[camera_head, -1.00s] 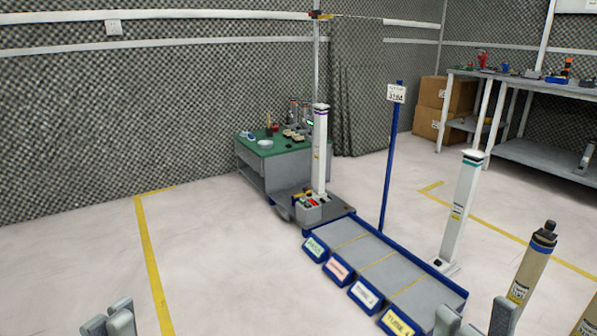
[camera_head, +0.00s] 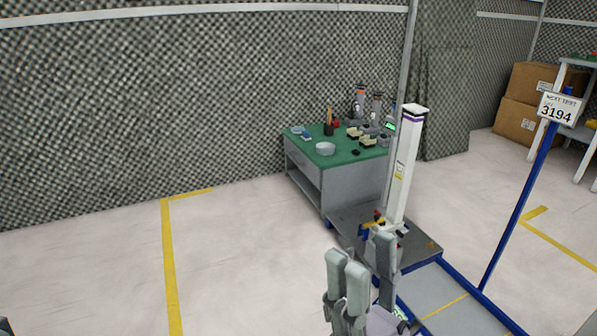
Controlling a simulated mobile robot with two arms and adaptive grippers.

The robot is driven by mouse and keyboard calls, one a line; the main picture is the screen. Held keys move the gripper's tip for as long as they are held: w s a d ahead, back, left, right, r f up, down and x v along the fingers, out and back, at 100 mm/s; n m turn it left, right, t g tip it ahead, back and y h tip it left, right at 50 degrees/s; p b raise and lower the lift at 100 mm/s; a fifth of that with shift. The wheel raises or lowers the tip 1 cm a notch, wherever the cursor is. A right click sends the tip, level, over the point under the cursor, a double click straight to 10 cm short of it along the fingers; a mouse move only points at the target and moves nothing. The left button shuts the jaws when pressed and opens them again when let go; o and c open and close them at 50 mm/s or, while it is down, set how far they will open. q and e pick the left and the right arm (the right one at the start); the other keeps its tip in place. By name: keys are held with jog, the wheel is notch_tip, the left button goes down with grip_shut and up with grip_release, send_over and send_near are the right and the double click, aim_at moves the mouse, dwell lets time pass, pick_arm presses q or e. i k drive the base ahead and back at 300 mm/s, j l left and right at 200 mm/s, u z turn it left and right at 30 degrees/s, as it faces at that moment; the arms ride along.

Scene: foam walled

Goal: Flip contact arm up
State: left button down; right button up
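A white upright column (camera_head: 404,160) with a purple band stands on a dark grey base plate (camera_head: 418,246). At its foot is a small fixture (camera_head: 377,222) with yellow, red and blue parts. I cannot tell which part is the contact arm; my gripper hides some of the fixture. My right gripper (camera_head: 372,275) is at the bottom centre, in front of the fixture in the picture. Its fingers are apart with nothing seen between them. Only a dark sliver at the bottom left corner may be my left gripper (camera_head: 5,327).
A green-topped bench (camera_head: 345,156) with small parts stands behind the column. A blue-framed rack (camera_head: 470,312) is at the lower right, with a blue post (camera_head: 517,205) bearing sign 3194 (camera_head: 558,109). Cardboard boxes (camera_head: 520,120) stand far right. The left floor is clear.

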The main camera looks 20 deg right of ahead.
aim_at(374, 221)
jog(key=i+z, duration=0.25)
jog(key=i, duration=0.25)
jog(key=i+j+z, duration=0.25)
jog(key=i, duration=0.3)
jog(key=i+j+z, duration=0.25)
jog(key=i, duration=0.25)
jog(key=i+z, duration=0.25)
jog(key=z, duration=0.15)
jog(key=i+j+z, duration=0.1)
jog(key=i+z, duration=0.15)
jog(key=z, duration=0.15)
jog(key=i+j+z, duration=0.2)
jog(key=z, duration=0.2)
jog(key=i+j+z, duration=0.25)
jog(key=z, duration=0.15)
jog(key=i+j+z, duration=0.15)
jog(key=j+z, duration=0.25)
jog(key=l, duration=0.1)
